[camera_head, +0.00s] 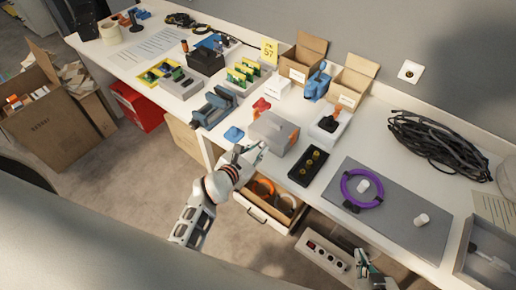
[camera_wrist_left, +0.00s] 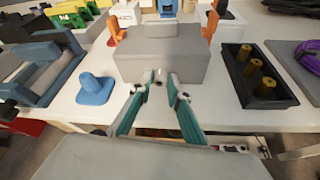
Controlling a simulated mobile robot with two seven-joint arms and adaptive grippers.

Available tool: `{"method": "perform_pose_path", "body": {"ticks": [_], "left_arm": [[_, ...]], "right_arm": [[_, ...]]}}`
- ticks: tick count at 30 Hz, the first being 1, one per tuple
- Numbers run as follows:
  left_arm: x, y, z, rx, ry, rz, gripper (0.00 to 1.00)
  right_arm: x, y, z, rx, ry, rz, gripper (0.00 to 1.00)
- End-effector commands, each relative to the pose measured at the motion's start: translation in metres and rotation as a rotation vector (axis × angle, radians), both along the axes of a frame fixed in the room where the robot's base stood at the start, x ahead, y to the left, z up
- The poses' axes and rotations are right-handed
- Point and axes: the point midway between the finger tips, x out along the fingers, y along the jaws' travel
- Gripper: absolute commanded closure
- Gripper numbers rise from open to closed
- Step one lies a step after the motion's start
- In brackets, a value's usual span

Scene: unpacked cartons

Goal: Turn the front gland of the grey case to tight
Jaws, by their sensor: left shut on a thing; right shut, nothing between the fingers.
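The grey case (camera_head: 272,132) stands on the white table near its front edge, with orange parts at its sides. It fills the top middle of the left wrist view (camera_wrist_left: 163,62). My left gripper (camera_head: 259,150) is at the case's front face, its teal fingers (camera_wrist_left: 160,78) shut on the front gland. The gland is small and mostly hidden between the fingertips, so its turn cannot be read. My right gripper (camera_head: 369,265) is shut and empty, low at the bottom right, below the table top and away from the case.
A blue knob-like piece (camera_wrist_left: 96,89) and a blue-grey vise (camera_head: 214,107) stand left of the case. A black tray with brass pieces (camera_head: 308,165) stands right. An open drawer (camera_head: 266,215) is below the table edge. A purple ring (camera_head: 347,190) lies on a grey mat (camera_head: 405,232).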

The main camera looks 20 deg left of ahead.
Motion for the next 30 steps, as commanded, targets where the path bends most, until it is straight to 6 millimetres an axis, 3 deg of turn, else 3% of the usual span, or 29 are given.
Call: {"method": "perform_pose_path", "body": {"ticks": [13,14,15,25,30], "left_arm": [[0.000,0.000,0.001,0.012,-0.005,-0.001,1.00],[0.000,0.000,0.001,0.012,-0.005,-0.001,0.78],[0.000,0.000,0.001,0.012,-0.005,-0.001,0.76],[-0.001,0.000,0.001,0.010,-0.005,0.000,0.76],[-0.017,0.004,0.006,0.010,-0.003,0.000,0.76]], "right_arm": [[0.000,-0.005,-0.001,-0.009,0.001,0.000,1.00],[0.000,-0.005,-0.001,-0.008,0.001,-0.001,1.00],[0.000,-0.004,-0.001,-0.007,0.001,-0.001,1.00],[-0.002,0.001,-0.002,0.003,0.007,-0.003,1.00],[-0.001,0.000,-0.002,0.000,0.005,-0.003,1.00]]}}
